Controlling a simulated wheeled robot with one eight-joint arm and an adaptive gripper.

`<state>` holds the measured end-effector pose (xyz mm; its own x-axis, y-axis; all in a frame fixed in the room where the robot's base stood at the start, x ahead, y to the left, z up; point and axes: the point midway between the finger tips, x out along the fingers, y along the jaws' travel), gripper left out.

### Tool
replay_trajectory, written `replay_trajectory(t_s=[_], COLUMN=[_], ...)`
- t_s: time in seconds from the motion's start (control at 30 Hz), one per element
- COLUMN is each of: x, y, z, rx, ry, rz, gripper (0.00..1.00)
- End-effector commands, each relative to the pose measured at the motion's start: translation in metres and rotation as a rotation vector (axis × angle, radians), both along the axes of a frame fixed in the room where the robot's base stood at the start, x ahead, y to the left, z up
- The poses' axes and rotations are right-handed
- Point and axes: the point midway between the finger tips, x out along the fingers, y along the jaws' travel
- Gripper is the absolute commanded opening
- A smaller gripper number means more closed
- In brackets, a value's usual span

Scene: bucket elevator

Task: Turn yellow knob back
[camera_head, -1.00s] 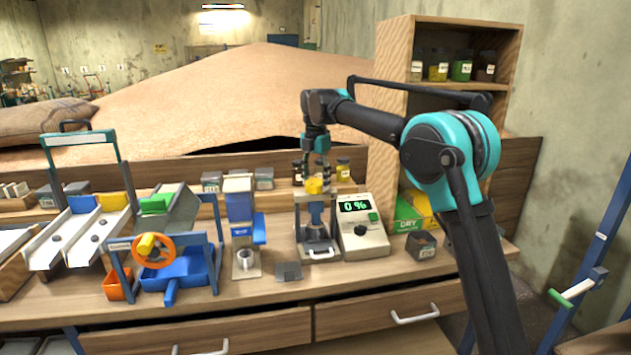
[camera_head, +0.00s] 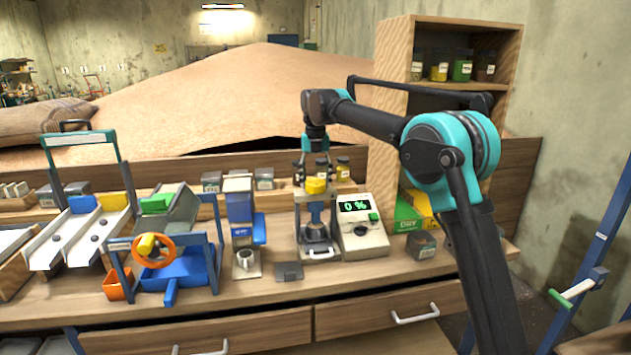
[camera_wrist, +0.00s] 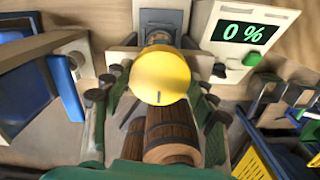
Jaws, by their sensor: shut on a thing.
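The yellow knob (camera_head: 316,186) sits on top of the small press (camera_head: 314,228), left of the moisture meter (camera_head: 361,226). In the wrist view the round yellow knob (camera_wrist: 160,72) shows a short dark mark near its lower edge. My gripper (camera_head: 316,176) is at the knob from above, its fingers on either side of it. In the wrist view my gripper (camera_wrist: 160,88) has dark-tipped fingers left and right of the knob; it is shut on it. The exact contact is hard to see. The meter's display reads 0 %.
A blue dispenser (camera_head: 240,205) with a white cup (camera_head: 245,259) stands left of the press. A grey plate (camera_head: 289,271) lies in front. Jars (camera_head: 343,170) stand behind. A dark box (camera_head: 421,245) stands right of the meter.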

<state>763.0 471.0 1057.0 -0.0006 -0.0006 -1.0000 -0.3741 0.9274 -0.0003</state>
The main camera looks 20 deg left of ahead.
Motion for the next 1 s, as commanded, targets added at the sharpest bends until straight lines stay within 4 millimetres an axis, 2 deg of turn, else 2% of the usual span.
replay_trajectory(t_s=[0.53,0.57,0.7,0.73,1.0], x=[0.0010,0.0010,0.0006,0.0007,0.0003], y=[0.0003,0.0003,0.0003,0.0002,0.0001], z=[0.0004,0.0004,0.0003,0.0003,0.0003], rx=[0.002,0.002,0.001,0.001,0.000], ry=[-0.002,-0.002,-0.002,-0.002,-0.001], rz=[0.026,0.026,0.026,0.026,0.025], gripper=[0.29,0.59,0.76,0.79,0.79])
